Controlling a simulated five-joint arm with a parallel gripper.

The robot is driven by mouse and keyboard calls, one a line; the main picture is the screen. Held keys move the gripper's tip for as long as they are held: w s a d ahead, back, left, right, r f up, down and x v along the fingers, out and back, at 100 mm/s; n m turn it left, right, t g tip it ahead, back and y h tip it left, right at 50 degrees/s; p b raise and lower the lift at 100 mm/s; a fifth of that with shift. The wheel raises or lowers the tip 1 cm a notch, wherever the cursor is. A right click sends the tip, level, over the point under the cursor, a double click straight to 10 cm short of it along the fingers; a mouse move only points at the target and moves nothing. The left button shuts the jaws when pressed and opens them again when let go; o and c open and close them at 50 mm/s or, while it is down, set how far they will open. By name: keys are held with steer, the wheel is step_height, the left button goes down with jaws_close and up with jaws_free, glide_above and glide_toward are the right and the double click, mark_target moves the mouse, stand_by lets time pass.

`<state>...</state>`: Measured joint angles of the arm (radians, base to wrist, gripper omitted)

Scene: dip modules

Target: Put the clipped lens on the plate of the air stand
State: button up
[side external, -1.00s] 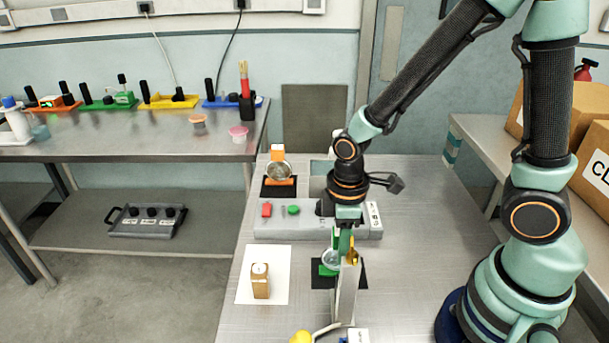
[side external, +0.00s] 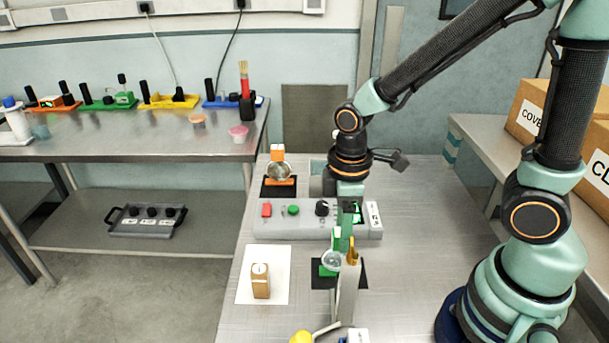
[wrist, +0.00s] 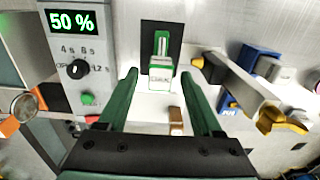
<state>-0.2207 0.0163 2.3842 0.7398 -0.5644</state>
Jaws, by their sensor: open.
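A round clear lens (side external: 331,259) is at a green stand (side external: 327,271) on a black mat at the front centre. In the wrist view, a green block with a pale labelled face (wrist: 161,75) lies over this mat, between and beyond the fingers. A second round lens (side external: 279,171) is in an orange stand with an orange block on top, at the back left. I cannot tell which stand is the air stand. My gripper (wrist: 164,71) is open and empty, above the green stand; its fingertips partly overlap the scene there in the side view.
A grey control box (side external: 290,222) with a knob and a display reading 50 % (wrist: 72,21) lies behind the green stand. A tall grey post (side external: 347,295) stands close on its right. A brown block (side external: 260,283) stands on white paper at left.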

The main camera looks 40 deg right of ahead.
step_height(320, 180, up, 8)
steer(key=shift+f, duration=0.25)
steer(key=shift+d+r, duration=0.15)
steer(key=shift+r, duration=0.15)
steer(key=d+r+m+t, duration=0.5)
steer(key=d+r+m, duration=0.1)
steer(key=m, duration=0.3)
steer(key=shift+r+t, duration=0.3)
steer(key=shift+r, duration=0.15)
